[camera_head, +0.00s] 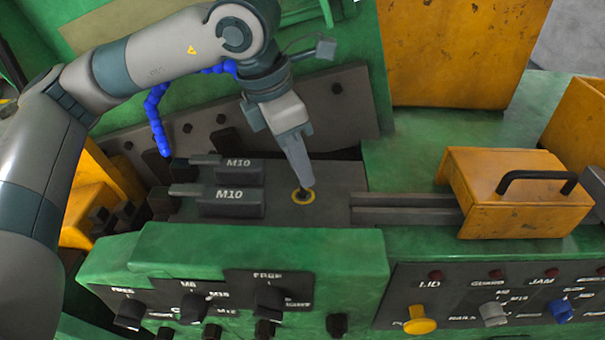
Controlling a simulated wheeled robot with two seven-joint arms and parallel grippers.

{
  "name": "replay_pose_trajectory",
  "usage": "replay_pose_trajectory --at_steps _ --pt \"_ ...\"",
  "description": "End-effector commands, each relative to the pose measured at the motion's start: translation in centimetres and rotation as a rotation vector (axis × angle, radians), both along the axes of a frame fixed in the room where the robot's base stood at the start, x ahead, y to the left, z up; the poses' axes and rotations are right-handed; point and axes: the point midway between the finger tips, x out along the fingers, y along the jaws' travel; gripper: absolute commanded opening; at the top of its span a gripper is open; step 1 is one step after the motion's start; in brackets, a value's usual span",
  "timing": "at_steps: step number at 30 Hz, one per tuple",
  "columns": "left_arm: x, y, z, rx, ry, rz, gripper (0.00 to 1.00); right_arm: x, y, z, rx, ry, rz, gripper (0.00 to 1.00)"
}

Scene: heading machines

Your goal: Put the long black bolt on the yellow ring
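The yellow ring (303,196) lies flat on the dark grey plate, right of the two blocks marked M10. My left gripper (304,188) points down at the ring, with its fingertips right above it. The fingers show edge-on as one narrow shape, so their gap cannot be seen. A small dark bit shows at the fingertips inside the ring; I cannot tell whether it is the long black bolt or a dark ring centre. No other long black bolt can be made out clearly. My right gripper is not in view.
Two M10 blocks (231,201) stand close left of the ring. A yellow cover with a black handle (520,192) sits on rails to the right. A green housing (240,255) with knobs is in front. A blue segmented hose (156,115) hangs behind, left.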

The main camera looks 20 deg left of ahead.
Motion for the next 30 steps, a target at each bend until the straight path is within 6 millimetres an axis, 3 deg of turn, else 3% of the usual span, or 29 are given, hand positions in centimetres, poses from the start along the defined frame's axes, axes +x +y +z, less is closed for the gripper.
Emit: replay_pose_trajectory --at_steps 9,15,30 --pt "-0.9 1.1 5.5 -0.001 -0.006 0.001 0.26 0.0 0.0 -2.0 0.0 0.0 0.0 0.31" --pt "-1.3 1.7 7.9 0.0 -0.003 0.002 0.26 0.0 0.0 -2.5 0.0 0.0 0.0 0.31" --pt "-1.5 1.9 8.8 0.001 -0.001 0.0 0.26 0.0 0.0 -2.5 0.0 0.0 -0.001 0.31"
